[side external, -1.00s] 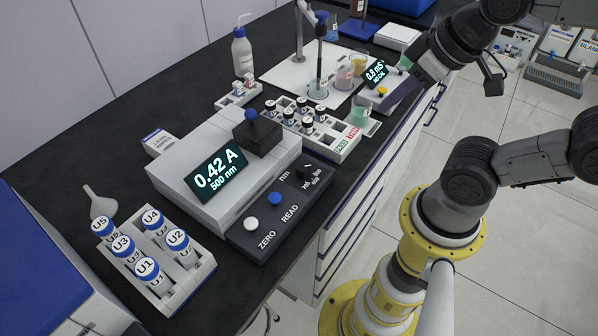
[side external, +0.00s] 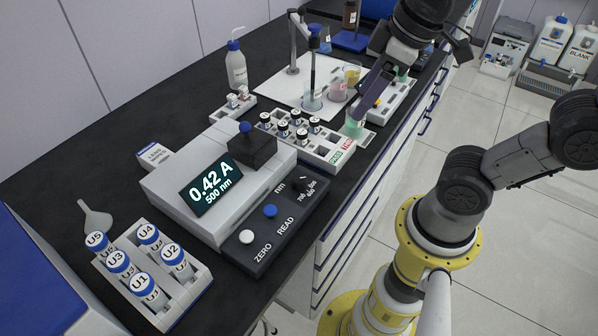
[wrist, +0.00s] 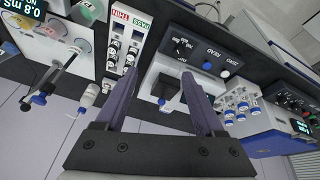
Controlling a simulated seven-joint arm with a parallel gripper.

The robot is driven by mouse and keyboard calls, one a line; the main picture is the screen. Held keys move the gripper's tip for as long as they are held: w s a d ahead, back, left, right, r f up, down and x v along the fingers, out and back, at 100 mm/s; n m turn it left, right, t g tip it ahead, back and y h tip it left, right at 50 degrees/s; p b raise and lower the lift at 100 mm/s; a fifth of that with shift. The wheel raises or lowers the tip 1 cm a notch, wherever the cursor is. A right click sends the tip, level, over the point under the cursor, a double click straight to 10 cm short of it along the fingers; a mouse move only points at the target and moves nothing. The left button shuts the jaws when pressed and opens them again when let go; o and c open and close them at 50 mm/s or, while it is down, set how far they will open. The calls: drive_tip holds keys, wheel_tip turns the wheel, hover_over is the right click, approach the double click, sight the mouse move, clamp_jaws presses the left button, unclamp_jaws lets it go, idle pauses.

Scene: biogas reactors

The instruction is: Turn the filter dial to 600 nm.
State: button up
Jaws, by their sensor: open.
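The spectrophotometer (side external: 172,190) is a white box on the black bench, with a dark control panel (side external: 243,262) in front. Its screen (side external: 211,186) reads 0.42 A, 500 nm. The black filter dial (side external: 300,184) is at the panel's right end beside the "nm" label, with small numbers around it. The dial also shows in the wrist view (wrist: 181,47), beyond my fingertips. My gripper (side external: 378,92) is above the bench's right part, up and right of the dial and apart from it. In the wrist view my gripper (wrist: 159,82) has its two fingers spread with nothing between them.
The panel also has a blue READ button (side external: 270,211) and a white ZERO button (side external: 246,237). A vial rack (side external: 335,152) stands right of the spectrophotometer, near a green beaker (side external: 354,124). A rack of blue-capped U vials (side external: 195,290) is at front left.

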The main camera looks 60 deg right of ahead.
drive_tip(key=w+a+f+n+g, duration=0.1)
drive_tip(key=w+a+n+g, duration=0.15)
drive_tip(key=w, duration=0.35)
drive_tip(key=n+g, duration=0.2)
approach(299, 178)
wheel_tip(299, 178, down, 8)
drive_tip(key=shift+s+a+f, duration=0.15)
drive_tip(key=shift+f, duration=0.1)
drive_tip(key=shift+c, duration=0.2)
drive_tip(key=shift+m, duration=0.25)
clamp_jaws()
